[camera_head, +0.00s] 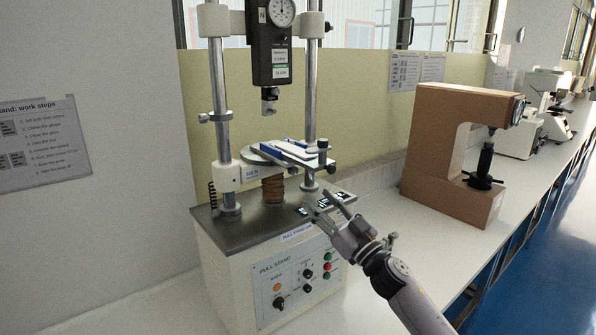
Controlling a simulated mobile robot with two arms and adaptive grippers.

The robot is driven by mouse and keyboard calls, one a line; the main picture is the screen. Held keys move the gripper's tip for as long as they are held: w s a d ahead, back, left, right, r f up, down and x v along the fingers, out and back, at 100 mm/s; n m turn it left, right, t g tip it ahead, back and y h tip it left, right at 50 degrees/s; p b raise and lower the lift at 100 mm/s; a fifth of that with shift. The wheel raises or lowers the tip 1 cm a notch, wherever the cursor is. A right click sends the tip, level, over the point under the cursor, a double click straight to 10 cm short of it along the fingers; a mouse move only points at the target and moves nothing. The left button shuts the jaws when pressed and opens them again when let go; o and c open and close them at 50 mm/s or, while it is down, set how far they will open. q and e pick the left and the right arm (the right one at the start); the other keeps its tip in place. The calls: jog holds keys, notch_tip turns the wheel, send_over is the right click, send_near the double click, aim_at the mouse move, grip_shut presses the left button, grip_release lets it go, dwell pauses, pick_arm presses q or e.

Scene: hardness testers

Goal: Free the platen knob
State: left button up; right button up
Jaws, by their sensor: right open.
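The pull stand (262,285) stands on the bench with two steel columns. Its round platen (256,151) carries a white and blue plate fixture (290,154) on top. A small dark knob (323,144) stands at the right end of this fixture, beside the right column; I cannot tell for sure whether it is the platen knob. My right gripper (327,199) is open, low in front of the right column and over the front right of the stand's top. It is below the dark knob and apart from it. My left gripper is out of view.
A force gauge (270,48) with a dial hangs above the platen. A control panel (298,283) with knobs and buttons faces front. A brown tester (445,155) stands to the right, with white machines (545,105) beyond. The bench (385,215) between stand and tester is clear.

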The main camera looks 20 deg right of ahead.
aim_at(295, 173)
jog(key=p+x, duration=0.1)
jog(key=x, duration=0.8)
jog(key=shift+w+a+r+p, duration=0.1)
jog(key=shift+w+p, duration=0.1)
jog(key=shift+p, duration=0.15)
grip_shut()
